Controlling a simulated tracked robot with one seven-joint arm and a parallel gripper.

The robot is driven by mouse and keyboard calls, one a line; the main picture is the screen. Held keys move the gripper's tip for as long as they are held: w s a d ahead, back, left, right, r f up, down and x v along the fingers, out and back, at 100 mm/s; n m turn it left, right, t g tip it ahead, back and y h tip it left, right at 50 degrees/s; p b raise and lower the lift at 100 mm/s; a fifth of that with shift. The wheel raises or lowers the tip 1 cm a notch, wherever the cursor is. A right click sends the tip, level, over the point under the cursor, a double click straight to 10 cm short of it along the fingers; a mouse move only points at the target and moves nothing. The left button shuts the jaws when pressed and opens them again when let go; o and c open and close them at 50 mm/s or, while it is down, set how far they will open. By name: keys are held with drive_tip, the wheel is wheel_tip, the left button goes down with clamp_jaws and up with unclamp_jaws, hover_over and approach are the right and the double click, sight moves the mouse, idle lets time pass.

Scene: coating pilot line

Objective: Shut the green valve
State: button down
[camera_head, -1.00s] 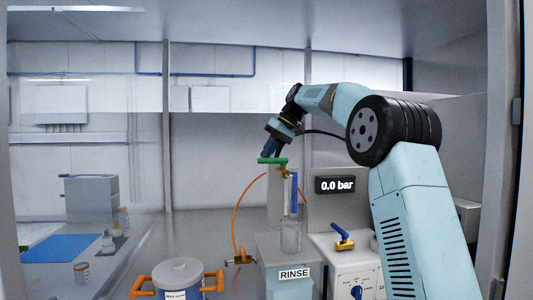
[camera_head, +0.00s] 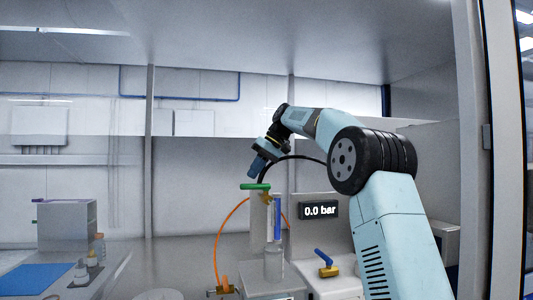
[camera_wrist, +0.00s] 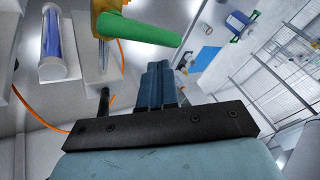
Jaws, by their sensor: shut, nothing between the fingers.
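The green valve's lever (camera_head: 255,186) lies level above a brass body (camera_head: 267,198), on top of a grey upright stand beside a blue-filled tube. The lever points left in the head view. The green lever also shows large at the top of the wrist view (camera_wrist: 140,30), running right from the brass body. My gripper (camera_head: 254,172) is shut and empty, with its blue fingers just above the lever and a small gap between them. In the wrist view, the closed fingers (camera_wrist: 156,68) are below the lever in the picture and appear apart from it.
A blue-handled brass valve (camera_head: 326,262) sits right of the stand, below a display (camera_head: 320,211) reading 0.0 bar. An orange hose (camera_head: 219,240) loops left of the stand. A grey box (camera_head: 66,228), bottles and a blue mat (camera_head: 35,280) are at far left.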

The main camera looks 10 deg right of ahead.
drive_tip(key=v, duration=1.1)
idle(0.4)
